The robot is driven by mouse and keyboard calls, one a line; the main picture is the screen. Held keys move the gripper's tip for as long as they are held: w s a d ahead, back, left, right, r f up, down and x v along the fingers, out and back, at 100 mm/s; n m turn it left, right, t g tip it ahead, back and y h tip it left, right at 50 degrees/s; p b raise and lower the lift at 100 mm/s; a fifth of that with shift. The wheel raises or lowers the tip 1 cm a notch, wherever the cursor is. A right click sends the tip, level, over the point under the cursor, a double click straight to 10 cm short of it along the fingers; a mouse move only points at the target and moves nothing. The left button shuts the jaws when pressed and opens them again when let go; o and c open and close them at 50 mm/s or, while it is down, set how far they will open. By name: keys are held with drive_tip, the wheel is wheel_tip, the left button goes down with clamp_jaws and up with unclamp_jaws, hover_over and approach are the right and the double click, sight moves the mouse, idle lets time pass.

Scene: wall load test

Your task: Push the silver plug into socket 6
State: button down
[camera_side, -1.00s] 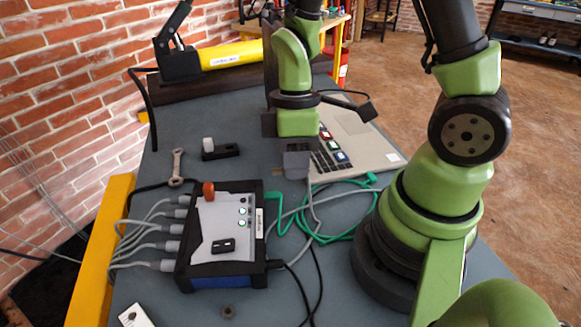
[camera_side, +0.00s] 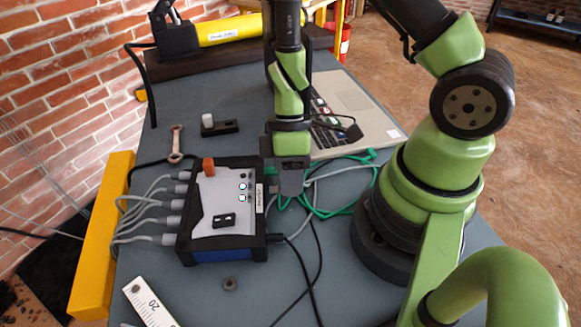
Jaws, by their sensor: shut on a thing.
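The measuring box (camera_side: 255,252) stands on the table, with a black frame, a pale top panel and several grey plugs in its left side. My gripper (camera_side: 291,185) is low beside the box's right side, pointing down. It is shut on the silver plug (camera_side: 273,188), of which only a small pale end shows between the fingers and the box wall. A grey cable runs off to the right of the fingers. The sockets on the box's right side face away from this view, so I cannot tell socket 6 or whether the plug's end is in it.
A green cable (camera_side: 335,212) lies coiled right of my gripper, near a laptop (camera_side: 350,100). A black cable (camera_side: 303,290) leaves the box's lower right corner. A wrench (camera_side: 176,145), a black block with a white knob (camera_side: 220,128), a nut (camera_side: 230,284) and a ruler (camera_side: 149,303) lie around the box.

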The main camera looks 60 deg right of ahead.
drive_tip(key=shift+f, duration=1.35)
drive_tip(key=shift+w+a+f, duration=0.1)
drive_tip(key=shift+w+a, duration=0.15)
drive_tip(key=shift+w, duration=0.1)
drive_tip(key=shift+w+a, duration=0.5)
drive_tip(key=shift+w, duration=0.25)
idle(1.7)
drive_tip(key=c, duration=1)
unclamp_jaws()
drive_tip(key=c, duration=0.3)
drive_tip(key=shift+r, duration=3.55)
